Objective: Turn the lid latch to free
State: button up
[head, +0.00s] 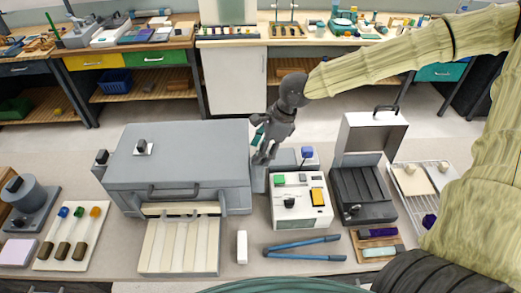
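A large grey box with a closed lid (190,150) stands at the left centre of the bench, with a bar handle (173,192) on its front. A small dark knob on a pale plate (142,147) sits on top of the lid, and another dark knob (101,157) sits at its left end. Which one is the lid latch I cannot tell. My gripper (263,157) points down by the right end of the grey box, above a small grey block. Its fingers are small and partly merged with what is behind, so their opening and any contact are unclear.
A tray with pale rods (180,245) lies before the box. To the right are a white control box (300,202), a black case with its lid raised (362,196) and a wire rack (440,172).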

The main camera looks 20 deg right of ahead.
jog(key=v, duration=1.1)
jog(key=shift+d+r, duration=0.2)
jog(key=shift+r, duration=0.1)
